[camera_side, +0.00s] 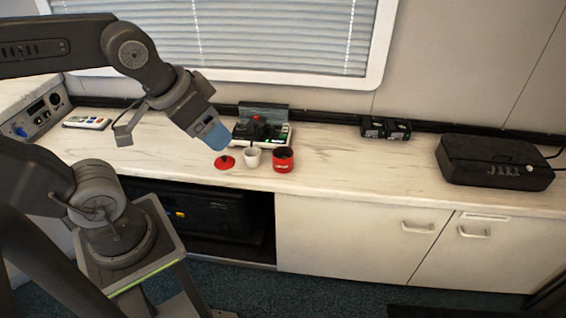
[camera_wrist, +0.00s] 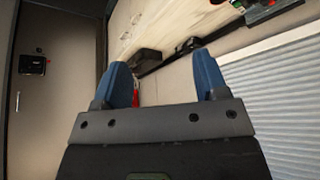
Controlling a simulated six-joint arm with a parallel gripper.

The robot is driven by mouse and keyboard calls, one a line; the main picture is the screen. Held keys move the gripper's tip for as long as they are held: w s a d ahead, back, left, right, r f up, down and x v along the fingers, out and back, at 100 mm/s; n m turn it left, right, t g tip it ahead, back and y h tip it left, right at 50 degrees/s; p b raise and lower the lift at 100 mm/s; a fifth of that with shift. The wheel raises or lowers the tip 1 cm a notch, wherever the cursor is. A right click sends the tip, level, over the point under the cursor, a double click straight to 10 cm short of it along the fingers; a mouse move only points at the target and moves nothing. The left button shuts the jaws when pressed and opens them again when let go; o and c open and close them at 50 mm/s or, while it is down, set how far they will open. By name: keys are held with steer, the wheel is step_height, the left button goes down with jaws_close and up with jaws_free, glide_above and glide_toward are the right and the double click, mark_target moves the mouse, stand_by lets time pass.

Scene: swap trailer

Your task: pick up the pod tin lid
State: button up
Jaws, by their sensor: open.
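The pod tin lid (camera_side: 225,162), a flat red disc with a small dark red knob, lies on the countertop in the side view. The red pod tin (camera_side: 284,159) stands open to its right, with a white cup (camera_side: 252,157) between them. My gripper (camera_side: 216,137), with blue fingers, is above and slightly left of the lid, apart from it and tilted. In the wrist view my gripper (camera_wrist: 160,62) is open with nothing between its fingers. I cannot make out the lid in the wrist view.
A small machine (camera_side: 277,136) with a red part stands behind the cup. Small black boxes (camera_side: 386,128) and a black lockbox (camera_side: 495,163) sit farther right. A keypad-like device (camera_side: 87,122) lies left. The counter (camera_side: 345,165) between tin and lockbox is clear.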

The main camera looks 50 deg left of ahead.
steer(key=shift+o, duration=0.3)
steer(key=shift+o, duration=1.4)
steer(key=w+a+f+m+g+y, duration=0.25)
steer(key=w+a+m, duration=0.35)
steer(key=w+a, duration=0.35)
steer(key=m+g, duration=0.3)
steer(key=m, duration=0.9)
glide_above(224, 157)
steer(key=d, duration=0.2)
steer(key=shift+h, duration=0.45)
steer(key=f, duration=2.9)
steer(key=shift+s+a, duration=0.15)
steer(key=shift+a, duration=0.1)
steer(key=shift+a+f, duration=0.25)
steer(key=shift+f, duration=0.75)
steer(key=shift+a+f, duration=0.25)
steer(key=shift+f, duration=0.75)
steer(key=shift+a+f, duration=0.25)
steer(key=shift+f, duration=0.75)
